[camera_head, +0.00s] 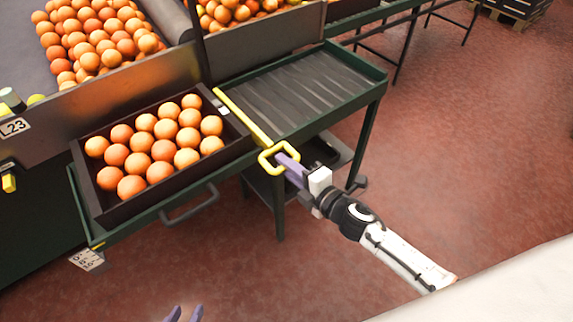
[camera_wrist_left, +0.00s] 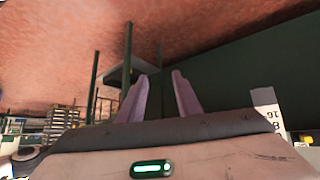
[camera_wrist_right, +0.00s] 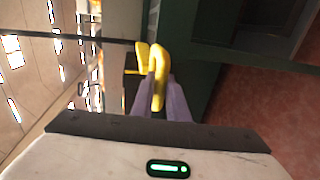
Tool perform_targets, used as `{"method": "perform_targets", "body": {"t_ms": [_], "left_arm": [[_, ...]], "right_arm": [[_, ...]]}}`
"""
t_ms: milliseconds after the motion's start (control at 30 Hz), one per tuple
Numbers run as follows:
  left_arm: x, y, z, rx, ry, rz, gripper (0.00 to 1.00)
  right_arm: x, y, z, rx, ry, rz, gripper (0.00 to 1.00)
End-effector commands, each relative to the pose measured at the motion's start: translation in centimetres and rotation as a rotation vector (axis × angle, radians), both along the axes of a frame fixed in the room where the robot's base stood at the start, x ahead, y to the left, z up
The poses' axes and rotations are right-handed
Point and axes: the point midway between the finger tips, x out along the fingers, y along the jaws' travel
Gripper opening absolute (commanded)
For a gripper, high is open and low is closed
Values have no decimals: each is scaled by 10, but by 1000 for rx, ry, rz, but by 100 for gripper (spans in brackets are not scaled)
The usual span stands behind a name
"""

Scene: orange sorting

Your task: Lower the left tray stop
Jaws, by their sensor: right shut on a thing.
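The tray stop (camera_head: 243,117) is a yellow bar between the orange-filled tray and the ribbed empty section of the green stand. A yellow loop handle (camera_head: 264,162) is at its near end. My right gripper (camera_head: 281,157) is shut on this loop, and its purple fingers also close on the yellow handle (camera_wrist_right: 159,62) in the right wrist view. Whether the bar touches the surface below cannot be told. My left gripper (camera_head: 184,314) shows only its fingertips at the bottom edge of the head view. In the left wrist view the left gripper (camera_wrist_left: 158,77) is open and empty.
A dark tray (camera_head: 122,213) of oranges sits left of the bar on the green stand (camera_head: 365,92). A grey handle (camera_head: 190,207) juts from the stand's front. A metal wall (camera_head: 130,90) rises behind. The red floor (camera_head: 470,130) at right is clear.

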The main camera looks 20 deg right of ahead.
Motion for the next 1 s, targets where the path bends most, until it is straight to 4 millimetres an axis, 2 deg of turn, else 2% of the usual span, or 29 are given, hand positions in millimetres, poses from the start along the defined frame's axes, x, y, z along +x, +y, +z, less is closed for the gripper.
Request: {"method": "perform_targets", "body": {"t_ms": [167, 433, 767, 800, 900, 1000], "left_arm": [[1, 0, -8, 0, -2, 0, 31], [3, -1, -36, -12, -6, 1, 31], [-2, 0, -32, -13, -3, 0, 31], [-1, 0, -32, -13, -3, 0, 31], [-1, 1, -33, -12, -3, 0, 31], [-2, 1, -33, -11, -2, 0, 31]], "right_arm": [[0, 0, -10, 0, 1, 0, 0], [-1, -1, -51, -2, 4, -1, 0], [-2, -1, -54, -4, 8, -3, 0], [-2, -1, -54, -4, 9, -3, 16], [-2, -1, -54, -4, 8, -3, 32], [-1, -1, -52, -2, 6, -2, 32]]}}
